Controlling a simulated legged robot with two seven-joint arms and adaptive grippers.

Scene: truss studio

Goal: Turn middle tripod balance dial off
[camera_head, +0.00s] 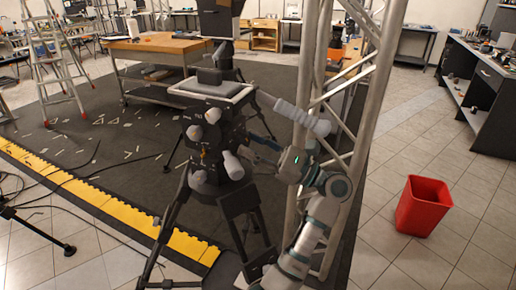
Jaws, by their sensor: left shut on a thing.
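A dark tripod (214,150) stands upright left of centre, with several pale grey knobs on its head. An upper knob (212,115), a left knob (194,132) and a larger lower knob (232,164) show on its near side. I cannot tell for sure which one is the middle balance dial. My left gripper (257,146) reaches the tripod head's right side from the right. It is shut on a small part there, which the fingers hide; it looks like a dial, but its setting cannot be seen. My right gripper is not in view.
A metal truss (363,120) stands close behind my arm. A red bin (423,206) is on the right floor. A wooden workbench (160,47) and ladder (52,62) stand behind.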

